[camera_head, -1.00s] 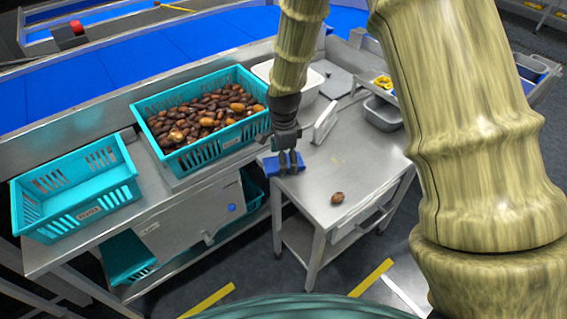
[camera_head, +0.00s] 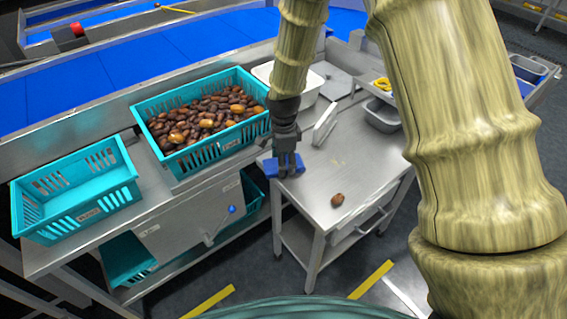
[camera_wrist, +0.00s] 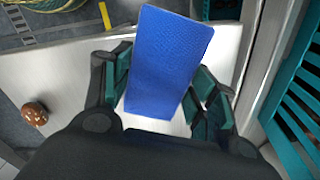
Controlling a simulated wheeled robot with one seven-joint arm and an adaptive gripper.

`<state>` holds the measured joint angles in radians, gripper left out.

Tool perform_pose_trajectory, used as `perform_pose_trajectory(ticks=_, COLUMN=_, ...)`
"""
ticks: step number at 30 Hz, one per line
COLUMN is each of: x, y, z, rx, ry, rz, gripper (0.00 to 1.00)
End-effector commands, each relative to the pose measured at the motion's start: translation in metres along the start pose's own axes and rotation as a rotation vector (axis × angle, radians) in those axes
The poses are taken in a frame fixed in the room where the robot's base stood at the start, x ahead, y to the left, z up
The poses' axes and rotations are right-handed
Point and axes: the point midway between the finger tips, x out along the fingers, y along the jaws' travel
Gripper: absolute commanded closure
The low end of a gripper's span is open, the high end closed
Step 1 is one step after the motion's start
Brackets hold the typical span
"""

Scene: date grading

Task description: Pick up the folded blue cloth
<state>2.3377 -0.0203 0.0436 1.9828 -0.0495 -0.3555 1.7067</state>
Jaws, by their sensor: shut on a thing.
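The folded blue cloth (camera_head: 270,168) is at the left front corner of the small steel table. My gripper (camera_head: 287,166) points down over that corner and is shut on the cloth. In the wrist view the cloth (camera_wrist: 166,62) stands between the two finger pads of my gripper (camera_wrist: 162,92), with its long face toward the camera. Whether its lower edge touches the tabletop or hangs just above it I cannot tell.
A single date (camera_head: 337,200) lies on the steel table (camera_head: 365,165). A teal crate of dates (camera_head: 205,160) and an empty teal crate (camera_head: 75,215) stand on the left bench. Grey bins (camera_head: 383,115) sit at the right.

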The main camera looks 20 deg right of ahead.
Motion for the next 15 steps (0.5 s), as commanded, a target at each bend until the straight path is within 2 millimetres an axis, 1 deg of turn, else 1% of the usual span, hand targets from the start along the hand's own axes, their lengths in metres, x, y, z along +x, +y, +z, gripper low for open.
perform_pose_trajectory(ticks=5, x=-0.012, y=-0.001, z=0.0, rx=-0.001, ry=0.001, rz=-0.003, gripper=0.65)
perform_pose_trajectory(ticks=10, x=-0.033, y=-0.001, z=0.0, rx=-0.001, ry=0.001, rz=-0.003, gripper=0.65)
perform_pose_trajectory(ticks=11, x=-0.035, y=0.002, z=0.002, rx=-0.002, ry=0.001, rz=-0.001, gripper=0.65)
perform_pose_trajectory(ticks=15, x=-0.036, y=0.029, z=0.023, rx=-0.004, ry=0.002, rz=0.0, gripper=0.65)
